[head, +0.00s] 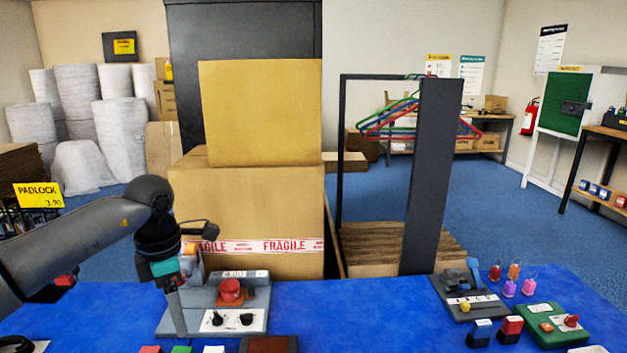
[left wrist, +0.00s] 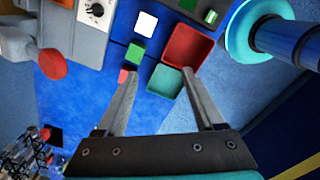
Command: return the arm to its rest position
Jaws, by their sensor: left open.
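My left arm (head: 75,245) reaches in from the left and bends down at the wrist over the table. My left gripper (head: 181,328) points downward in front of the grey machine (head: 250,320) with the red button (head: 230,290). In the left wrist view, the two fingers of my left gripper (left wrist: 160,78) stand apart with nothing held between them. Beyond the fingertips lie a red tray (left wrist: 188,47) and a teal tray (left wrist: 164,81). My right gripper is in neither view.
The blue-covered table (head: 350,305) has a bare middle. A green box (head: 553,325), a grey device (head: 468,300) and several padlocks (head: 513,289) stand at right. Large cartons (head: 245,205) and a clothes-hanger rack (head: 433,170) stand behind. A padlock sign (head: 38,195) is at left.

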